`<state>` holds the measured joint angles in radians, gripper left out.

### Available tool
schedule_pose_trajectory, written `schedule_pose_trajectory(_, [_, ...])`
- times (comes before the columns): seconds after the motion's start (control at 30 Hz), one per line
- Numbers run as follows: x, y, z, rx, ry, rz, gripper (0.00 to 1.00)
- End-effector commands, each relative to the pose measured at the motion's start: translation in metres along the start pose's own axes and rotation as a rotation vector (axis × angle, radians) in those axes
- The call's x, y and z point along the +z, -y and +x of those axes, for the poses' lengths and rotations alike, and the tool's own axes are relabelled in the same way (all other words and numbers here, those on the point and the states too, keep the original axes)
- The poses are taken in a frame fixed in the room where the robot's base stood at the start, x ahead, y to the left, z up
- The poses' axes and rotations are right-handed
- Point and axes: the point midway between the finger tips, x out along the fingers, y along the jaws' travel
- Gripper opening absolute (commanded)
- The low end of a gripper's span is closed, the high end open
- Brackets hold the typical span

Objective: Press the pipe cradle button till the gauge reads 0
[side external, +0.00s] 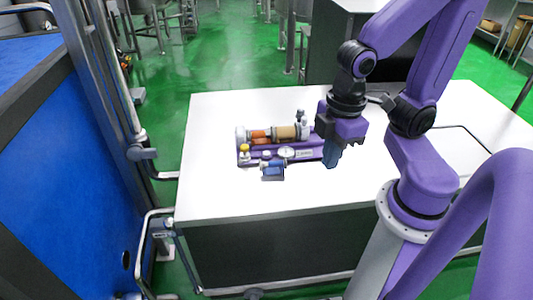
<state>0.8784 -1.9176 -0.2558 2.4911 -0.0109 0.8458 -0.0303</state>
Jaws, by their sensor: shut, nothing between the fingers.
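The pipe cradle (310,155) is a low purple stand on the white table, with an orange and tan pipe (276,133) lying across it. A small yellow-topped button (244,148) is at its left front corner. A round white-faced gauge (286,152) stands at the front edge; its reading is too small to make out. My gripper (332,161) is purple with dark blue fingers. It is shut and empty, points down, and hangs at the right end of the cradle, apart from the yellow button. It hides part of the cradle's right end.
A small dark blue block with a blue cylinder (272,171) sits in front of the cradle. The white table (225,200) is clear at its front and left. A blue panel (40,150) and metal posts stand left of the table.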

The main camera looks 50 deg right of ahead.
Motion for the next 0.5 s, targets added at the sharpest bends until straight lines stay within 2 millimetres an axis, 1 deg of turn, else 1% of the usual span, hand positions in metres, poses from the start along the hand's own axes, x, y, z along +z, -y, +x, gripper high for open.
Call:
schedule_pose_trajectory(0.17, [-0.030, -0.035, 0.017, 0.033, -0.052, 0.041, 0.00])
schedule_pose_trajectory(0.3, [-0.052, -0.068, 0.030, 0.067, -0.101, 0.069, 0.00])
schedule_pose_trajectory(0.37, [-0.059, -0.083, 0.037, 0.082, -0.118, 0.080, 0.00])
schedule_pose_trajectory(0.5, [-0.073, -0.119, 0.051, 0.122, -0.161, 0.103, 0.00])
